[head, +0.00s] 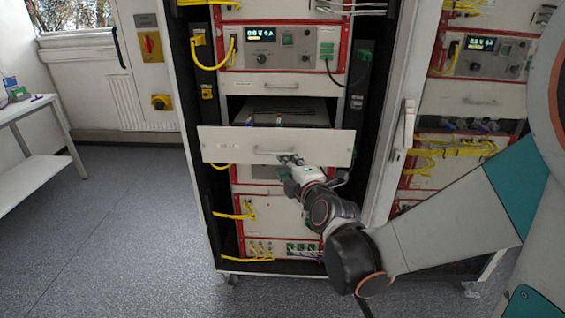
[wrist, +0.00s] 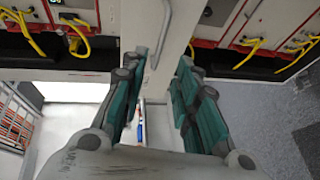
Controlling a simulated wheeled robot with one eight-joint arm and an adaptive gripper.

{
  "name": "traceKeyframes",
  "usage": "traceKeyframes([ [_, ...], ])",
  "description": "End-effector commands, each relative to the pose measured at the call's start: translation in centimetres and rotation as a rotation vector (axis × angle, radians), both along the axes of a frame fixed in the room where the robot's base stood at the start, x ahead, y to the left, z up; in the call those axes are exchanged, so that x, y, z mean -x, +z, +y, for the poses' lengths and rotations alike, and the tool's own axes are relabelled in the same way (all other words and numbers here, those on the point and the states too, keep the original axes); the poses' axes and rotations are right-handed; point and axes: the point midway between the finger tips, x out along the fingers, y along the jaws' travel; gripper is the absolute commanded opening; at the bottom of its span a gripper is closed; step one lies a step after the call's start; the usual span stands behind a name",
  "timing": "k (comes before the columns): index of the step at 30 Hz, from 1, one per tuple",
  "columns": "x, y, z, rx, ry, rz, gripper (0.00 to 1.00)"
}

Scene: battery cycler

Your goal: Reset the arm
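My gripper (head: 288,159) is in front of the pulled-out drawer (head: 228,144), near the right end of its bar handle (head: 273,152). In the wrist view my gripper's two green-sided fingers (wrist: 162,62) stand apart with a clear gap. The white drawer front (wrist: 140,12) and its handle (wrist: 164,38) show beyond the fingertips. I see nothing held between the fingers. In the head view I cannot tell whether a finger touches the handle. My arm reaches in from the right, bent low in front of the rack.
The drawer sticks out of a tall rack with red-framed units (head: 284,40) and yellow cables (head: 207,55). An open rack door (head: 393,140) stands right of the drawer, close to my arm. A white table (head: 35,180) is at the left. The floor (head: 130,230) between is clear.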

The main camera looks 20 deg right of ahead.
Motion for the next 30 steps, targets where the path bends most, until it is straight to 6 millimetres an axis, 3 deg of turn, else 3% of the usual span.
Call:
traceKeyframes([
  [6, 1.3, 0.2, -0.1, 0.0, 0.0, 0.0, 0.28],
  [20, 1.9, 0.3, 0.1, -0.038, 0.0, 0.023, 0.28],
  [26, 4.8, 0.6, 1.1, -0.266, -0.025, 0.165, 0.28],
  [30, 7.8, 0.3, 1.5, -0.474, -0.095, 0.304, 0.28],
])
